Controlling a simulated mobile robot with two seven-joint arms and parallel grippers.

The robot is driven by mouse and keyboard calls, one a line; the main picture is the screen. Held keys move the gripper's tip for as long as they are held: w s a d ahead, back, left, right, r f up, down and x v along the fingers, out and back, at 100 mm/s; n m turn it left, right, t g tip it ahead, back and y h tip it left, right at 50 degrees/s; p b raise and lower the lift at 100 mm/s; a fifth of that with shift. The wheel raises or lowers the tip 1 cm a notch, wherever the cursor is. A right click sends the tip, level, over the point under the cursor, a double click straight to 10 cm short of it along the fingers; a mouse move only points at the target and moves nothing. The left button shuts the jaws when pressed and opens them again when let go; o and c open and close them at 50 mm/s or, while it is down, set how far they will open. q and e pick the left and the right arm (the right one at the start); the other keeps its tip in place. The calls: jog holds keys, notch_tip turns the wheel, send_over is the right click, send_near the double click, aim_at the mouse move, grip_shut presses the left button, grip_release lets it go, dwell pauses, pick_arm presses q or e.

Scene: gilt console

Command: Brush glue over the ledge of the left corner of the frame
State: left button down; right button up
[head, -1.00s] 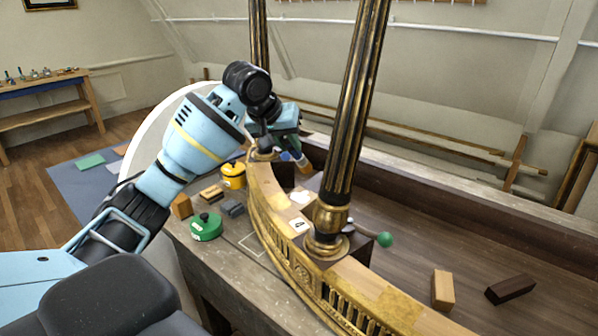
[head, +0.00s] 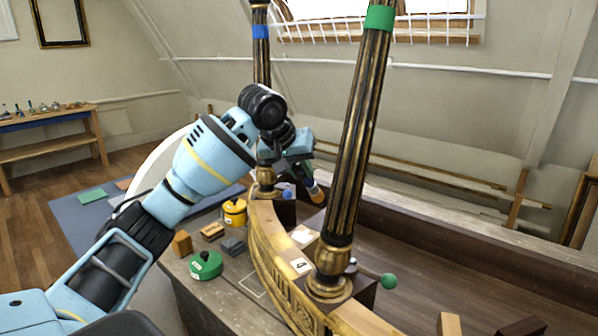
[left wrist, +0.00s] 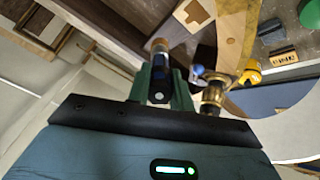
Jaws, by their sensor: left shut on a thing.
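The gilt curved frame (head: 268,250) runs from the far, left corner (head: 263,192) towards me. Pale patches (head: 303,236) lie on its top. I cannot tell whether the tool touches anything. My right gripper is not in view.
Two tall columns, far (head: 261,100) and near (head: 352,150), rise from the frame. A yellow pot (head: 235,213), a green lidded tin (head: 206,266) and small blocks (head: 212,231) stand left of it.

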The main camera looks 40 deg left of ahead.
pick_arm(q)
notch_tip(320, 180, down, 3)
jog(key=shift+f, duration=0.1)
dwell(0.3)
dwell(0.6)
